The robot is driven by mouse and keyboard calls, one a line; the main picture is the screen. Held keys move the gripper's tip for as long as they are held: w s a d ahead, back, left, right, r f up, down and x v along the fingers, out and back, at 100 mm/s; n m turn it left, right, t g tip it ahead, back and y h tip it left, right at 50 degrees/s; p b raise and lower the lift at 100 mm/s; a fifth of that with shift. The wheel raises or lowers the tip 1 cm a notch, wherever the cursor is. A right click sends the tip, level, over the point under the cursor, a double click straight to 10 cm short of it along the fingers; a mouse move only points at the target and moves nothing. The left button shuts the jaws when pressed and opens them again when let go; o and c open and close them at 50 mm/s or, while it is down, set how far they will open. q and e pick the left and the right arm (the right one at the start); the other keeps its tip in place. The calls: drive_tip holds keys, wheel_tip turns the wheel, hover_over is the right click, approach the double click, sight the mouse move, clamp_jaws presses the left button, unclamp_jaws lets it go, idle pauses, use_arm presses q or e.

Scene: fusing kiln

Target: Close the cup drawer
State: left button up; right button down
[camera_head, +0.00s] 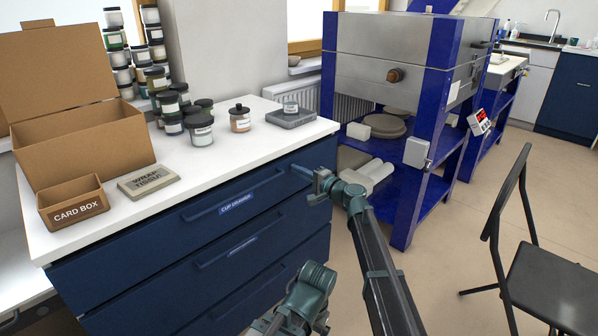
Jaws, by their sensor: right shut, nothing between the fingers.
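The cup drawer (262,196) is the top dark blue drawer of the cabinet, with a blue label reading "CUP DRAWER" and a long bar handle (212,208). Its front looks close to flush under the white worktop; any small gap is hard to make out. My right gripper (312,183) is shut and empty at the right end of the drawer front, right of the handle. I cannot tell whether it touches the front. Part of my left arm shows at the bottom centre; its gripper does not show clearly.
More drawers lie below. The white worktop (130,222) bears a card box (73,204), a wrap tissue pack (149,181), several jars and a grey case (290,117). A blue-framed kiln (385,75) stands right of the cabinet. A black chair (550,283) is at the right.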

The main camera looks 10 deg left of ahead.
drive_tip(key=v, duration=1.4)
drive_tip(key=s+d+f+n+g+h, duration=0.3)
drive_tip(key=s+f, duration=0.5)
drive_tip(key=s+d+f+n+g+h, duration=0.2)
drive_tip(key=s+f+n+g+h, duration=0.1)
drive_tip(key=s+f, duration=0.4)
drive_tip(key=s+d+f+n+g+h, duration=0.1)
drive_tip(key=s+d+f+g+h, duration=0.2)
drive_tip(key=s+d, duration=0.45)
drive_tip(key=s+d+f+g+h, duration=0.1)
drive_tip(key=s+d+f+h, duration=0.4)
drive_tip(key=d, duration=0.3)
drive_tip(key=s+a+r+n+h+p, duration=0.1)
drive_tip(key=s+a+r+n, duration=0.15)
drive_tip(key=a, duration=0.25)
drive_tip(key=s+a+r+n+h+p, duration=0.1)
drive_tip(key=s+a+n, duration=0.1)
drive_tip(key=s+a, duration=0.3)
use_arm(q)
wheel_tip(320, 180, up, 40)
drive_tip(key=d+p, duration=0.1)
drive_tip(key=p, duration=3.7)
drive_tip(key=shift+r, duration=0.2)
use_arm(e)
wheel_tip(320, 180, up, 38)
drive_tip(key=w, duration=0.1)
drive_tip(key=shift+a+g, duration=0.4)
